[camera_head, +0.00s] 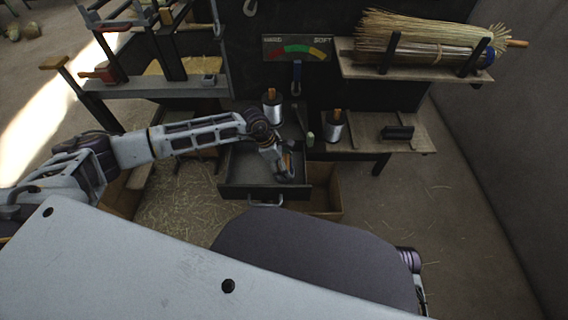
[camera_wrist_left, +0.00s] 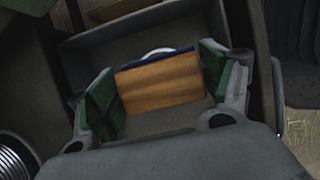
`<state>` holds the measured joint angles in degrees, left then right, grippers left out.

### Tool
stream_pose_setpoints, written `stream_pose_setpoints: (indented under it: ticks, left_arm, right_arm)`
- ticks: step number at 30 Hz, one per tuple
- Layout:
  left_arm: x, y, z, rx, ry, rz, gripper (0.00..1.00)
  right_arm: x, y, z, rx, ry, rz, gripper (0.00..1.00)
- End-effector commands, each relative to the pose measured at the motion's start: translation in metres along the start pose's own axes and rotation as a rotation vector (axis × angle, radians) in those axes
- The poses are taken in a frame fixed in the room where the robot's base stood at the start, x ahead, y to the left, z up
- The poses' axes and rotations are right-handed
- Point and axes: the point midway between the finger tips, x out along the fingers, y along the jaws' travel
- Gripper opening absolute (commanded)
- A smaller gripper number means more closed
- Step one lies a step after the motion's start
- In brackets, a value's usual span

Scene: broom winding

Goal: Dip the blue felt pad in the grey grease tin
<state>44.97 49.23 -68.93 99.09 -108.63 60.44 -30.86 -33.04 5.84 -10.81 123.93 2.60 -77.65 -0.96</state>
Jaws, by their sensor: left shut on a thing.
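My left gripper (camera_head: 285,167) reaches down over the open grey drawer (camera_head: 235,191) in the head view. In the left wrist view the left gripper (camera_wrist_left: 161,88) is shut on a wooden block (camera_wrist_left: 160,82), one green-padded finger on each side. A thin blue edge, which looks like the blue felt pad (camera_wrist_left: 155,59), runs along the block's far side. The block is held above the drawer floor; the felt's face is hidden. I cannot pick out the grey grease tin in either view. My right gripper is not in view.
Two silver spools (camera_head: 272,108) (camera_head: 335,129) stand behind and right of the drawer. A small pale green item (camera_head: 310,139) is beside it, and a dark block (camera_head: 397,132) lies on the right shelf. A straw broom (camera_head: 420,45) rests above.

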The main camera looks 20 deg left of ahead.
Motion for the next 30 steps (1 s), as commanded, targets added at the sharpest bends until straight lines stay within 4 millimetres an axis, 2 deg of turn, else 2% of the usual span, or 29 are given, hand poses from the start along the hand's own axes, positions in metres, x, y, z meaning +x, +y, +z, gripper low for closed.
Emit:
stream_pose_setpoints:
  ticks: [30]
  left_arm:
    - [0.0058,0.0,-0.0022,0.0,0.0,0.0,0.61]
  right_arm:
    - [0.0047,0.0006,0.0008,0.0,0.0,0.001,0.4]
